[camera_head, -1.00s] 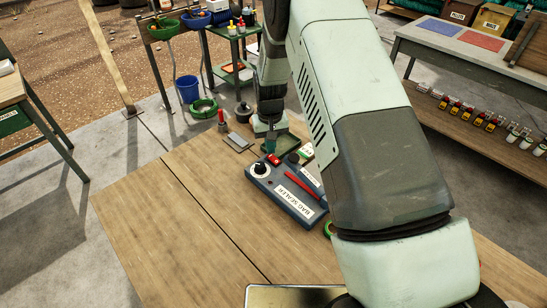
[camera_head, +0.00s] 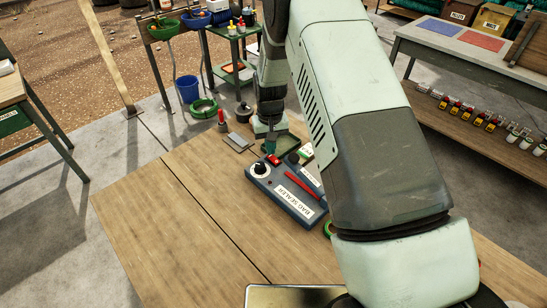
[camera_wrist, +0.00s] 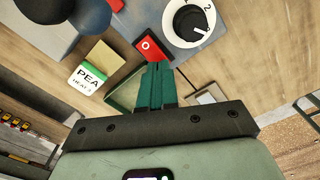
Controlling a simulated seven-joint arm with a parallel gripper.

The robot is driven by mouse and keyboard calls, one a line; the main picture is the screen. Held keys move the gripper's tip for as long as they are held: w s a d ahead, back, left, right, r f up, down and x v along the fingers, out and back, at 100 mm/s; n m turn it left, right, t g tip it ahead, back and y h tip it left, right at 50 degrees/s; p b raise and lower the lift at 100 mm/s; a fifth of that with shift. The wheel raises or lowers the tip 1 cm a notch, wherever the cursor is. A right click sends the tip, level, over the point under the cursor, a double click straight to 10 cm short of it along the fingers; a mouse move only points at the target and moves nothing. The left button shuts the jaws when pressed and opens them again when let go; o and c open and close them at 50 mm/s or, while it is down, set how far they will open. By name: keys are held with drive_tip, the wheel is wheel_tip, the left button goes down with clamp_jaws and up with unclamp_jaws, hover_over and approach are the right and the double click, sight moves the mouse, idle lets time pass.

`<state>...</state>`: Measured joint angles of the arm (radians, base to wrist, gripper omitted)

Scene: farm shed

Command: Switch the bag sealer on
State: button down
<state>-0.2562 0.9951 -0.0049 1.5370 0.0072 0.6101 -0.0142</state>
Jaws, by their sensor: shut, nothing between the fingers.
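The bag sealer (camera_head: 285,187) is a blue-grey box lying on the wooden bench, with a label, a white dial (camera_head: 260,170) and a red lever (camera_head: 302,185). Its red switch (camera_head: 274,159) is at the far end. In the wrist view, the switch (camera_wrist: 148,46) shows a white O mark beside the numbered dial (camera_wrist: 190,22). My gripper (camera_head: 270,149) has teal fingers, shut and empty, at the switch. In the wrist view, the fingertips (camera_wrist: 157,66) lie right at the switch's near edge; I cannot tell whether they touch it.
A card reading PEA, HEAT 3 (camera_wrist: 88,78) stands beside the sealer. A green tray (camera_wrist: 126,94) lies beneath my fingers. A red-topped bottle (camera_head: 222,122) stands at the bench's far edge. The left of the bench (camera_head: 165,220) is clear.

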drive_tip(key=shift+f, duration=0.85)
idle(0.3)
drive_tip(key=shift+r, duration=3.55)
